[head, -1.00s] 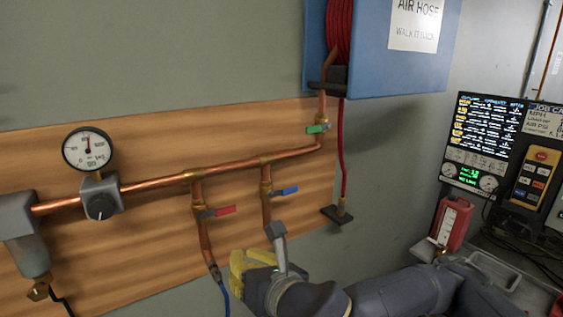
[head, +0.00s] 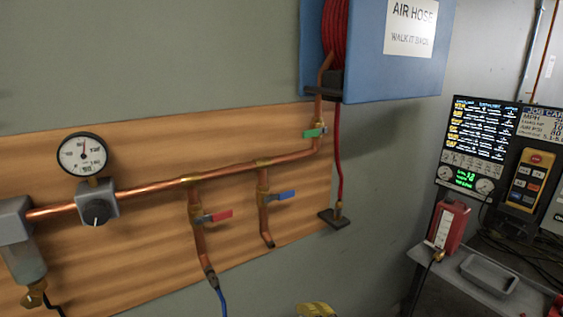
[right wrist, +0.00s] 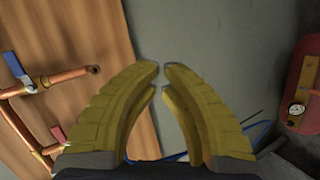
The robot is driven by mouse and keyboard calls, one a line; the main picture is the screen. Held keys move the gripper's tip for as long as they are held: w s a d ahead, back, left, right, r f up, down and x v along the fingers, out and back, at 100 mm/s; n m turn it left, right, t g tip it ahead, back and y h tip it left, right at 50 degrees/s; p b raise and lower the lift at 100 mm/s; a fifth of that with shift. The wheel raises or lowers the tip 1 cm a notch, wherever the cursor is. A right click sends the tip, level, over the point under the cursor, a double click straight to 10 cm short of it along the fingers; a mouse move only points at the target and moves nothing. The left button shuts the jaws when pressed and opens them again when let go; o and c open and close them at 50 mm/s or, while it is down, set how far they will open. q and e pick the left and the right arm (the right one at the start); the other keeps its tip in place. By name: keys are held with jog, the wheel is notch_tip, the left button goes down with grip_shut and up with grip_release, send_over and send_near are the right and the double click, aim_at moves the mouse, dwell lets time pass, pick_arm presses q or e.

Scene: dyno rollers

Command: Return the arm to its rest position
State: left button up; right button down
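My right gripper (right wrist: 161,68) has yellow padded fingers. In the right wrist view their tips nearly meet, with only a thin gap, and nothing is held between them. In the head view just a bit of yellow from this gripper (head: 315,310) shows at the bottom edge, below and apart from the copper pipes (head: 150,190); the rest of that arm is out of the picture. My left gripper is in neither view.
The wooden board carries a gauge (head: 83,154), a red-handled valve (head: 216,215), a blue-handled valve (head: 280,196) and a green-handled valve (head: 314,133). A blue hose-reel box (head: 390,75) hangs above. A red container (head: 447,227) and grey tray (head: 489,273) stand on the right bench.

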jog(key=s+d+f+m+g+h, duration=0.35)
jog(key=s+d+f+m, duration=0.25)
jog(key=s+d+f, duration=0.6)
jog(key=s+d+f+m+g+h, duration=0.2)
jog(key=s+d+f+m+h, duration=0.35)
jog(key=s+d+f, duration=0.6)
jog(key=a+f+m+g+y, duration=0.1)
jog(key=a+f+y, duration=0.1)
jog(key=f, duration=1.2)
jog(key=a+f+g+y, duration=0.2)
jog(key=f, duration=1.3)
jog(key=s+f+m+g+y, duration=0.1)
jog(key=s+f+m+g, duration=0.1)
jog(key=s+f, duration=1.8)
jog(key=shift+s+d+m+g, duration=0.25)
jog(key=shift+s+m+g, duration=0.15)
jog(key=shift+s, duration=0.3)
